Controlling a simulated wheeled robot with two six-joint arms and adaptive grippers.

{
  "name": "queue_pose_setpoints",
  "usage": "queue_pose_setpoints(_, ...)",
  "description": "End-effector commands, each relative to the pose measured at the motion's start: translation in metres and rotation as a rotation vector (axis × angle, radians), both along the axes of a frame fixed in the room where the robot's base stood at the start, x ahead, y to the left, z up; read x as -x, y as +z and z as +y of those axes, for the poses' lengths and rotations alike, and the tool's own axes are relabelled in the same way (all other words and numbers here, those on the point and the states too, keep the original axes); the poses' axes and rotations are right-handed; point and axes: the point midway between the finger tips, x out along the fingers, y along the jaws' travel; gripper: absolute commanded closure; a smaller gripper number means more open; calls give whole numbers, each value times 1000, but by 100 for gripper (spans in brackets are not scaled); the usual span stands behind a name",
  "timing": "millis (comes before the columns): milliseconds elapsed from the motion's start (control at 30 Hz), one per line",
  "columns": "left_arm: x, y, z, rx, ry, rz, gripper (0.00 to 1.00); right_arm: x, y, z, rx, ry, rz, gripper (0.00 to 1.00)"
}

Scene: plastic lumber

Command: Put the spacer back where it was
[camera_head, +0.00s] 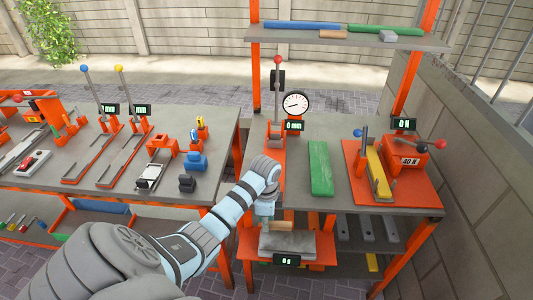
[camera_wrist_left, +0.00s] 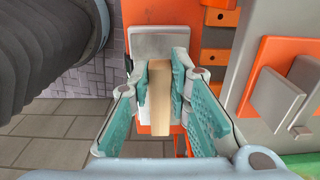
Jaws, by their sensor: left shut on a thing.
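My left gripper (camera_head: 266,212) is shut on a tan block, which I take to be the spacer. In the left wrist view the block (camera_wrist_left: 160,98) stands between the teal fingers (camera_wrist_left: 161,90), with a pale strip along its left side. In the head view the gripper points down at the front edge of the right bench, above a scale with a grey plate (camera_head: 288,244). The arm and fingers mostly hide the block there. I cannot tell whether it touches anything below. My right gripper is not in view.
A green board (camera_head: 321,168) lies on the right bench (camera_head: 345,215). To its right an orange fixture holds a yellow bar (camera_head: 378,172). An orange press with a dial gauge (camera_head: 296,103) stands behind my gripper. A shelf (camera_head: 345,40) above carries bars and small blocks. The left bench holds several clamps.

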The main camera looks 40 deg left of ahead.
Motion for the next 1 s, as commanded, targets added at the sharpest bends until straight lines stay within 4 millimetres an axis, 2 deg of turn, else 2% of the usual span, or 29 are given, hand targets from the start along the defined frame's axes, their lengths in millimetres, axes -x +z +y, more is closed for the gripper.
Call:
queue_pose_setpoints(33, 1, -13, 0, 0, 2, 2, 100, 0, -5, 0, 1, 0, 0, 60)
queue_pose_setpoints(167, 0, -31, 0, 1, 1, 1, 100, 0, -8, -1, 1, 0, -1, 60)
queue_pose_setpoints(300, 0, -60, 0, 0, 2, 1, 100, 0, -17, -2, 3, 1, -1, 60)
queue_pose_setpoints(367, 0, -68, 0, -1, 1, 1, 100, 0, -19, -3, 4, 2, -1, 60)
queue_pose_setpoints(700, 0, -71, 0, -1, 1, -2, 100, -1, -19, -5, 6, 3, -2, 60)
queue_pose_setpoints(733, 0, -72, 0, -1, 1, -2, 81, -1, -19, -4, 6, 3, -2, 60)
queue_pose_setpoints(833, 0, -71, 0, -1, 1, -2, 65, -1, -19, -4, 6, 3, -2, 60)
queue_pose_setpoints(867, 0, -71, 0, -1, 1, -2, 62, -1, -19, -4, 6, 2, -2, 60)
queue_pose_setpoints(1000, 0, -71, 0, -1, 2, -2, 62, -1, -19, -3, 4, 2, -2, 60)
